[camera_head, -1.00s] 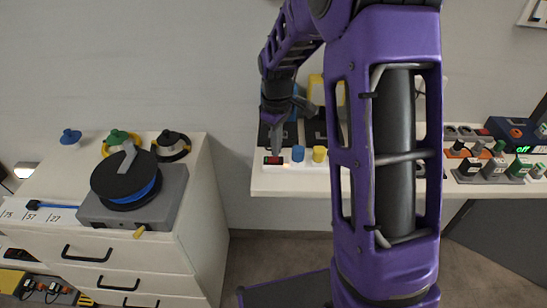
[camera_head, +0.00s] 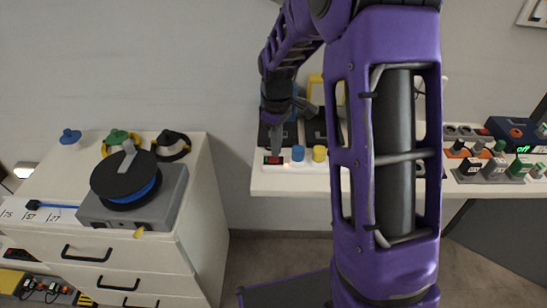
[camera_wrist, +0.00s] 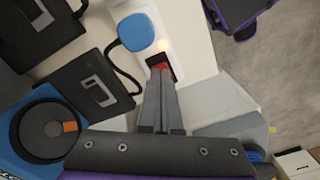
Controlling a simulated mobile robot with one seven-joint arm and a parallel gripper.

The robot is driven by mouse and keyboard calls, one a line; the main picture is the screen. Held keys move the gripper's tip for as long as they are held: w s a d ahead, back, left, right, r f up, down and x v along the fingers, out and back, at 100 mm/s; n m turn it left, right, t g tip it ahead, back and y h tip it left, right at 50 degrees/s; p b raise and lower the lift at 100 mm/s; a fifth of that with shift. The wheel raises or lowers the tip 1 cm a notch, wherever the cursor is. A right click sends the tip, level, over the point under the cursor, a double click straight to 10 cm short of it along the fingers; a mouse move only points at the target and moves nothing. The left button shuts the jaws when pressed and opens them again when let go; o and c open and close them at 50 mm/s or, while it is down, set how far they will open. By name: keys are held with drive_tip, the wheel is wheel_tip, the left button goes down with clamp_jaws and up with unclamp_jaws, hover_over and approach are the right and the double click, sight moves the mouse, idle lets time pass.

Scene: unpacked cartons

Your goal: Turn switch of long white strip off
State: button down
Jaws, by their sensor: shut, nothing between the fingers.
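The long white strip (camera_head: 303,167) lies along the front of the white shelf, partly hidden behind my arm. At its left end is a red switch (camera_head: 273,160) in a black frame, with a small glowing light beside it. The strip also shows in the wrist view (camera_wrist: 201,60), where the red switch (camera_wrist: 157,62) sits below a blue plug (camera_wrist: 136,31). My gripper (camera_head: 275,154) is shut and empty, pointing down. In the wrist view its fingertips (camera_wrist: 159,72) are at the switch and cover part of it; I cannot tell whether they touch.
A blue plug (camera_head: 298,153) and a yellow plug (camera_head: 319,154) stand in the strip right of the switch. Black adapters (camera_wrist: 92,90) lie behind it. Several plugs and a blue device (camera_head: 512,130) are at the right. A cable reel (camera_head: 126,183) stands on the left cabinet.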

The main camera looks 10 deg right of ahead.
drive_tip(key=shift+f, duration=0.75)
idle(0.3)
drive_tip(key=shift+r+p, duration=2.55)
drive_tip(key=shift+r, duration=0.95)
